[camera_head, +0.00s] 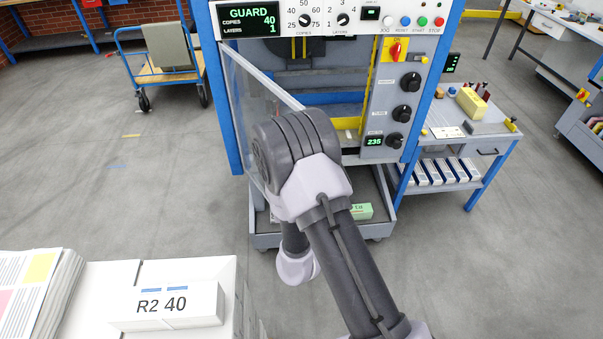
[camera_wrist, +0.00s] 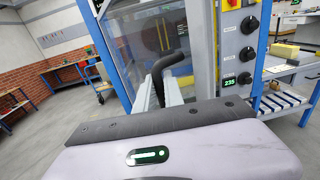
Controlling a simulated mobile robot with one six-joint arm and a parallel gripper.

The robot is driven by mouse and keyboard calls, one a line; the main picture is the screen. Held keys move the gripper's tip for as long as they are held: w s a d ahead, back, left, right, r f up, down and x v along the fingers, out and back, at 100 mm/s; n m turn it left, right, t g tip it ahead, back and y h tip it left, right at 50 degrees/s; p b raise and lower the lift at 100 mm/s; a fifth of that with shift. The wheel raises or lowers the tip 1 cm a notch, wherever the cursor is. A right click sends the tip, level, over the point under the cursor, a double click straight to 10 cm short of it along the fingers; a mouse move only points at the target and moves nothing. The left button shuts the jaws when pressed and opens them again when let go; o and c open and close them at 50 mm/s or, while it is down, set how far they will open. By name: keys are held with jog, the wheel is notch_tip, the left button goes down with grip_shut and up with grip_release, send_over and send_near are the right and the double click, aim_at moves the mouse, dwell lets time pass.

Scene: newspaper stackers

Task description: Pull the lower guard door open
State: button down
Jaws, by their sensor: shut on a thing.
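The lower guard door (camera_head: 238,98) is a clear panel with a pale frame. In the head view it stands swung out from the left blue post of the stacker, at an angle to the front opening. In the wrist view the clear door panel (camera_wrist: 138,45) is ahead, with a black curved handle (camera_wrist: 176,62) on it. My gripper (camera_wrist: 160,86) is shut on this handle. In the head view my arm hides the gripper, the handle and the door's near edge.
The stacker's control panel (camera_head: 391,95) with knobs is right of the opening; its display (camera_head: 250,20) reads GUARD. A side table (camera_head: 455,155) stands at the right. A white box labelled R2 40 (camera_head: 180,306) is at the near left. A cart (camera_head: 160,75) stands behind left; the left floor is clear.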

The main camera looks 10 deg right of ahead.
jog(key=shift+w+a+r, duration=0.1)
jog(key=c, duration=1.5)
grip_release()
jog(key=shift+w, duration=0.1)
jog(key=shift+o, duration=0.2)
jog(key=s+a, duration=0.2)
jog(key=s, duration=1)
jog(key=shift+b, duration=0.35)
jog(key=shift+c, duration=0.2)
